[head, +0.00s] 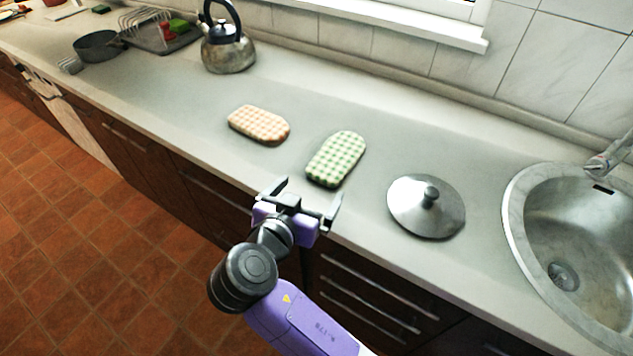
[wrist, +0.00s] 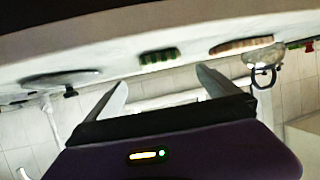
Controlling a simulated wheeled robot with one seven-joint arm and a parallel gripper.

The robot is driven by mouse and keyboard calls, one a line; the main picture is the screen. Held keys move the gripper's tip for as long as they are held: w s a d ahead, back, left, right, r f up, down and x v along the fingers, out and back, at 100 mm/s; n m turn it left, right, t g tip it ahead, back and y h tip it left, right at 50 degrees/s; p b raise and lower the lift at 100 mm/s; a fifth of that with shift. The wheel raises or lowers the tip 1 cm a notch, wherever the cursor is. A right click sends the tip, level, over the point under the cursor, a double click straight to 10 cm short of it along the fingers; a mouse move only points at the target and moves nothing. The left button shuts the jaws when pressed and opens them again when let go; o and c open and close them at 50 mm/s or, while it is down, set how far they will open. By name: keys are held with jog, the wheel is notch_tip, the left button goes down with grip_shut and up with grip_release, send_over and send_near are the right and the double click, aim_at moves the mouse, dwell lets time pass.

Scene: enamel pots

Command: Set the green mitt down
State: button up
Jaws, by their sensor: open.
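The green checked mitt (head: 336,159) lies flat on the grey counter. It also shows in the wrist view (wrist: 159,56), where the picture is upside down. My gripper (head: 302,190) is open and empty near the counter's front edge, in front of the green mitt and apart from it. In the wrist view its two fingers (wrist: 163,85) are spread wide with nothing between them.
An orange checked mitt (head: 259,124) lies left of the green one. A metal lid (head: 426,206) lies to the right, then the sink (head: 512,215). A kettle (head: 228,52), a dark pan (head: 98,46) and a dish rack (head: 150,27) stand farther left. Counter between is clear.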

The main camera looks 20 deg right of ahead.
jog(key=shift+v, duration=1.5)
jog(key=w+a+r+n+t+y, duration=0.2)
jog(key=w+a+n+t+y, duration=0.2)
jog(key=a+n+y, duration=0.3)
jog(key=s+a+f+n+t+y, duration=0.2)
jog(key=s+f+n+y, duration=0.15)
jog(key=s, duration=0.35)
jog(key=s+d, duration=0.5)
jog(key=s, duration=0.5)
jog(key=s+d+m+h, duration=0.1)
jog(key=s+d, duration=0.5)
jog(key=s, duration=0.4)
jog(key=s+d+m+g, duration=0.1)
jog(key=s+d, duration=0.4)
jog(key=s, duration=0.6)
jog(key=shift+d+r, duration=0.2)
jog(key=shift+r, duration=0.15)
